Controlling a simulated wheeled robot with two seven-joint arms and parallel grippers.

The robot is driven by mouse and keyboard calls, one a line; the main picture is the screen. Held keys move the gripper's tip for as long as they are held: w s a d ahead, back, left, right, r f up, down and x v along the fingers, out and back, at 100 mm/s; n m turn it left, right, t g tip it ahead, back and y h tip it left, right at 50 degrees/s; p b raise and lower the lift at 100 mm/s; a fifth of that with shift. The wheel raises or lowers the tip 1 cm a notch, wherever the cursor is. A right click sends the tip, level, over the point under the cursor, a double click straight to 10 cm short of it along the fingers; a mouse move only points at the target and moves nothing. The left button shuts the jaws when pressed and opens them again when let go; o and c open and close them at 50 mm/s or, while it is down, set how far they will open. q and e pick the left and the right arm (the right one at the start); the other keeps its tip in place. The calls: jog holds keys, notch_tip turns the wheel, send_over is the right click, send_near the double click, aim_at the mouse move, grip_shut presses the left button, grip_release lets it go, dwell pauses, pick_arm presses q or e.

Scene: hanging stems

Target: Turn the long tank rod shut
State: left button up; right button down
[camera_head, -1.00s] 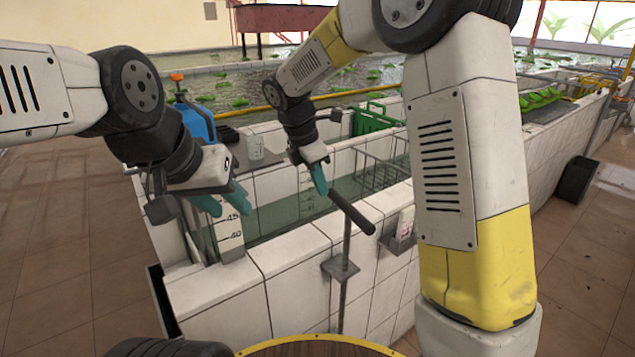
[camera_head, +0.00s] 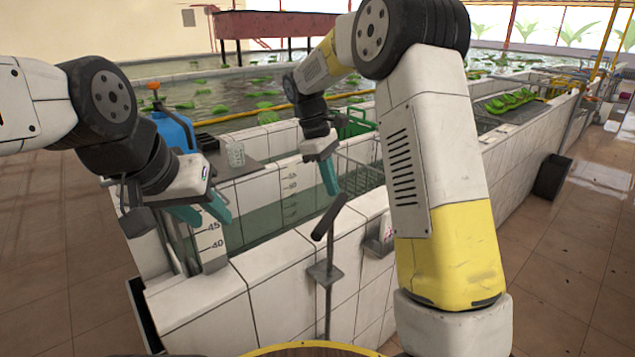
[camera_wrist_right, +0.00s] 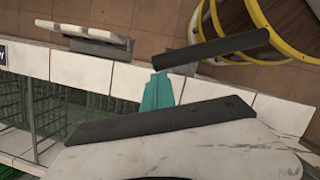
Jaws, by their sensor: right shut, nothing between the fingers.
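The long tank rod is an upright grey stem with a dark bar handle (camera_head: 328,217) on top, standing at the front wall of the white-tiled tank (camera_head: 215,309). In the head view the bar slants from lower left to upper right. My right gripper (camera_head: 331,178) has its teal fingers shut and empty, pointing down by the bar's upper end. In the right wrist view the fingers (camera_wrist_right: 157,92) are close to the left end of the bar (camera_wrist_right: 212,50); I cannot tell whether they touch. My left gripper (camera_head: 203,212) is open and empty over the tank's left end.
A grey bracket (camera_head: 325,272) holds the stem at the wall. A blue jug (camera_head: 174,130), a beaker (camera_head: 236,155) and a green crate (camera_head: 356,123) are behind. A black bin (camera_head: 552,177) stands on the floor at right.

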aim_at(346, 194)
jog(key=d+m, duration=0.2)
jog(key=shift+s+m+g+y, duration=0.2)
jog(key=shift+m+g+y, duration=0.1)
jog(key=shift+m+g, duration=0.1)
jog(key=shift+s+d+m, duration=0.25)
jog(key=shift+d+m, duration=0.2)
jog(key=shift+m, duration=0.15)
jog(key=shift+s+d+m, duration=0.2)
jog(key=shift+d+m, duration=0.2)
jog(key=shift+m, duration=0.2)
